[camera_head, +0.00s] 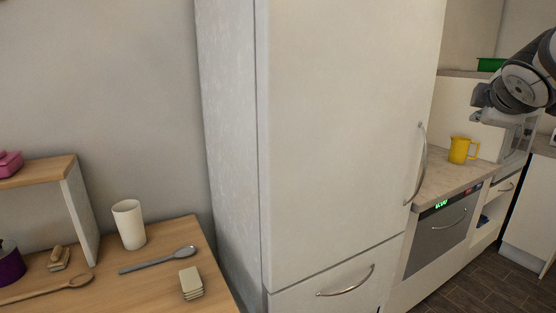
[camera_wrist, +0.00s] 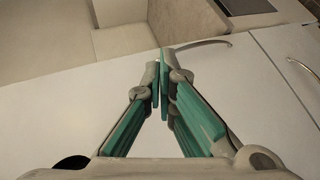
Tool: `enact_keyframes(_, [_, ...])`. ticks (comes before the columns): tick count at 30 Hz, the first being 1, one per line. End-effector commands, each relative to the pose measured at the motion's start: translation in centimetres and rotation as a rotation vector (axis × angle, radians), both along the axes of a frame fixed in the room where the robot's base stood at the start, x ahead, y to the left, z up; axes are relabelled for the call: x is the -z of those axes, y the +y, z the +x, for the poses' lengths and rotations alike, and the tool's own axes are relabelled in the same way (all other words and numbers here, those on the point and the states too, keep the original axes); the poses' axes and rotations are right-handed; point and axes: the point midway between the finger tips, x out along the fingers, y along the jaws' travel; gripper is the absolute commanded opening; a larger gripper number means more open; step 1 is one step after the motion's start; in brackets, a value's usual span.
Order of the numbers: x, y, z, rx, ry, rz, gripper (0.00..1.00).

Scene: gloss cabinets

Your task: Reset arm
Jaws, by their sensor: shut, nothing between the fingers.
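My gripper (camera_head: 476,107) is at the upper right of the head view, at the end of my raised arm. It appears in front of the counter area, above and right of the yellow mug (camera_head: 460,150). In the wrist view my gripper (camera_wrist: 161,70) has its teal-padded fingers brought together at the tips, with nothing held. White cabinet fronts (camera_wrist: 60,115) lie beyond the fingers.
A tall white fridge cabinet (camera_head: 345,130) fills the middle. An oven (camera_head: 440,235) sits under the counter (camera_head: 440,180). At left, a wooden table (camera_head: 150,285) holds a white cup (camera_head: 129,224), a grey spoon (camera_head: 158,260) and a small stack (camera_head: 191,283). Dark floor (camera_head: 490,285) shows at lower right.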

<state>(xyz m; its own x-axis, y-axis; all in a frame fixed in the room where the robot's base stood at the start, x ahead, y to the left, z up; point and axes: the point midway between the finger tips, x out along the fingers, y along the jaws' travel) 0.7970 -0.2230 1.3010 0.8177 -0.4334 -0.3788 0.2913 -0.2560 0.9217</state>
Motion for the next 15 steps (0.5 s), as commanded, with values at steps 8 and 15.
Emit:
enact_keyframes(8, [6.4,10.4,-15.1,0.303,0.085,0.634,0.00])
enact_keyframes(15, [12.2,18.2,-26.6,0.533,0.253,0.993,0.00])
